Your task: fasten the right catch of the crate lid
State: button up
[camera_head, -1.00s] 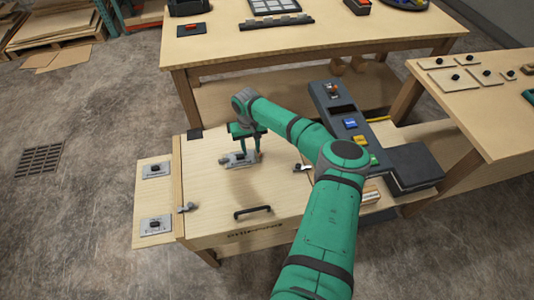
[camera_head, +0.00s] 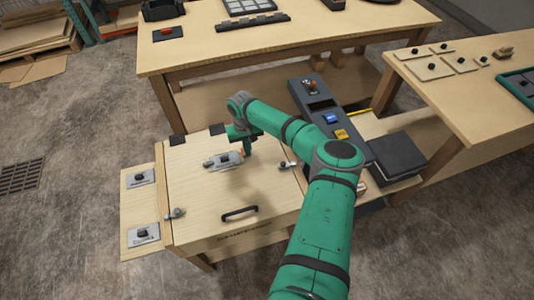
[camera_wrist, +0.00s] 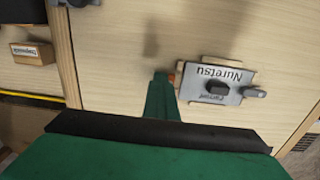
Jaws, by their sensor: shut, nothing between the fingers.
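The crate lid (camera_head: 200,190) is a pale wooden panel lying shut on the crate, with a black handle (camera_head: 239,213) near its front edge. The right catch (camera_head: 287,165) is a small metal lever with a dark knob at the lid's right edge. The left catch (camera_head: 175,213) sits at the left edge. My gripper (camera_head: 247,149) is shut and empty above the lid, left of the right catch and apart from it. In the wrist view my gripper (camera_wrist: 163,90) is beside a grey plate marked "Nuretsu" (camera_wrist: 222,82). Whether the right catch is engaged cannot be told.
The grey plate with a black knob also shows on the lid (camera_head: 223,161). A dark console (camera_head: 318,105) with coloured buttons stands right of the crate, partly behind my arm. Plates with knobs (camera_head: 139,178) lie left of the lid. A long table (camera_head: 300,38) stands behind.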

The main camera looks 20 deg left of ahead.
jog(key=o, duration=0.3)
jog(key=shift+w+d+r, duration=0.1)
jog(key=shift+d+r, duration=0.05)
jog(key=shift+r, duration=0.35)
jog(key=shift+d+r, duration=0.15)
jog(key=shift+r, duration=0.3)
jog(key=shift+o, duration=0.2)
jog(key=shift+r, duration=0.3)
jog(key=shift+a+r, duration=0.1)
jog(key=shift+r, duration=0.1)
jog(key=shift+a+r, duration=0.15)
jog(key=shift+r, duration=0.35)
jog(key=shift+s+a+r, duration=0.15)
jog(key=shift+s+r, duration=0.05)
jog(key=shift+r, duration=0.3)
notch_tip(320, 180, up, 8)
jog(key=shift+f, duration=0.2)
notch_tip(320, 180, up, 11)
